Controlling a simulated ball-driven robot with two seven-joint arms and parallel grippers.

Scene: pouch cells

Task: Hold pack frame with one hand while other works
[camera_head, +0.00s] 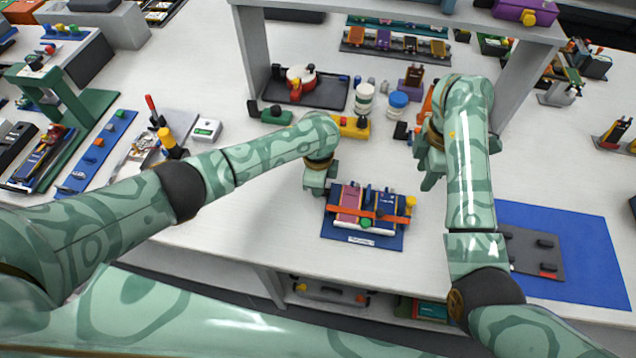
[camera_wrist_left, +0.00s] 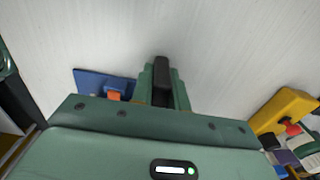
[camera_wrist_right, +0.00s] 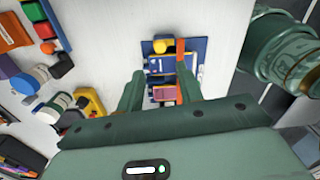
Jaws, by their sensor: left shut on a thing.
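The pack frame (camera_head: 362,240) is a blue base with dark blue and purple cells, an orange bar across them, and green and yellow knobs. It lies near the table's front edge.
A blue mat (camera_head: 590,225) with a dark grey plate (camera_head: 527,252) lies to the right. A yellow block (camera_head: 350,127), a white jar (camera_head: 364,98) and a blue-lidded jar (camera_head: 397,104) stand behind the frame. A raised shelf spans the back.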

